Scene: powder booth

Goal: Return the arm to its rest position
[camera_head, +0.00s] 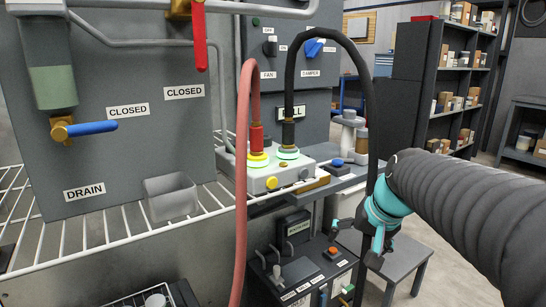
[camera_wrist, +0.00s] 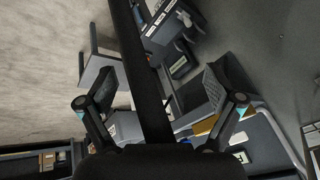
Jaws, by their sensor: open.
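My gripper (camera_head: 376,248) hangs at the end of my dark sleeved arm, right of the fittings block, with teal parts at the wrist. In the wrist view my gripper (camera_wrist: 160,88) is open, its two fingers spread wide apart. A black hose (camera_head: 368,110) arches from the fittings block and drops past my gripper. In the wrist view the black hose (camera_wrist: 142,75) runs between the spread fingers, and I see neither finger pressed on it. Part of the hose is hidden behind my gripper in the head view.
A red hose (camera_head: 241,170) and the black hose join the fittings block (camera_head: 225,163). A wire shelf (camera_head: 120,222) is at left, below a grey panel marked DRAIN (camera_head: 130,160). A grey stool (camera_head: 405,257) stands beyond my gripper. Stocked shelves (camera_head: 460,85) are at the back right.

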